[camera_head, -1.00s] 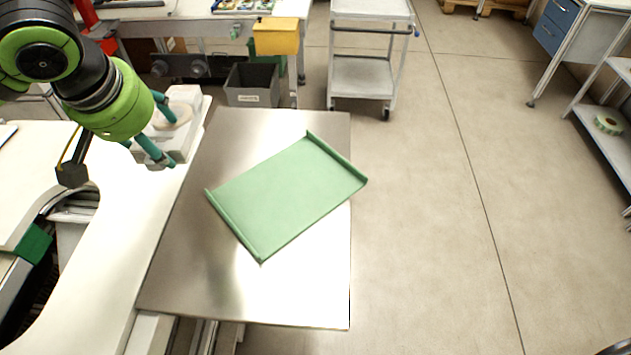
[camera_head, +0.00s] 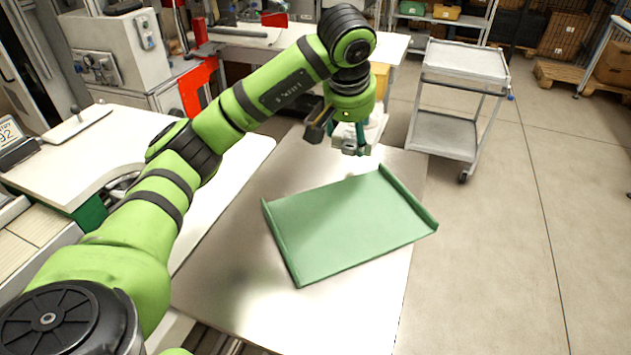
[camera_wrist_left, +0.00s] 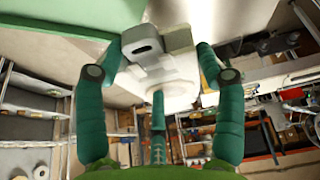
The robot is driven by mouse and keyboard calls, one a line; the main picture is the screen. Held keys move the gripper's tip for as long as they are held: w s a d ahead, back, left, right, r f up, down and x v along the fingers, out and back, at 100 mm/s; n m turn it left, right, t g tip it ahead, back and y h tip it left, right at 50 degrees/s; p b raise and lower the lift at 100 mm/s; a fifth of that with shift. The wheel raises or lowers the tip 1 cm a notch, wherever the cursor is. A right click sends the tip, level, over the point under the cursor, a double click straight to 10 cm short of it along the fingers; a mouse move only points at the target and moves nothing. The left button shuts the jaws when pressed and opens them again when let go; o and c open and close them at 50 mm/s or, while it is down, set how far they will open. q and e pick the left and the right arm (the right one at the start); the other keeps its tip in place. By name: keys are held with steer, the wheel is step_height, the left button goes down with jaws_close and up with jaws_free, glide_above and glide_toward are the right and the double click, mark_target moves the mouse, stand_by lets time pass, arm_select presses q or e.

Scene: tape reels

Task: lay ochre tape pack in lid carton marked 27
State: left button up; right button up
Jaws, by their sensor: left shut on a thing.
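My left gripper (camera_head: 348,142) is above the far end of the steel table, just beyond the green tray. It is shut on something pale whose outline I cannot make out. In the left wrist view its fingers (camera_wrist_left: 158,75) stand around a pale grey-white shape (camera_wrist_left: 168,68) with a dark slot. I cannot tell which part of that shape is gripped. No ochre tape pack can be clearly picked out. The shallow green tray (camera_head: 345,225) lies empty and turned at an angle, with two raised edges. No mark 27 is legible on it. My right gripper is out of view.
The steel table (camera_head: 235,265) is bare around the tray. A white block (camera_head: 378,128) stands at its far end, partly behind the gripper. A grey trolley (camera_head: 445,135) stands beyond to the right, with open floor beside it. A white worktop (camera_head: 100,150) lies left.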

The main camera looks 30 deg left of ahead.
arm_select(q)
steer(key=p, duration=0.1)
glide_above(312, 170)
steer(key=s, duration=0.2)
steer(key=f, duration=0.5)
steer(key=shift+w+d+f, duration=0.1)
steer(key=shift+d, duration=0.1)
step_height(312, 170, down, 3)
steer(key=shift+p, duration=0.7)
steer(key=shift+f, duration=0.45)
steer(key=shift+f, duration=0.1)
steer(key=o, duration=1.3)
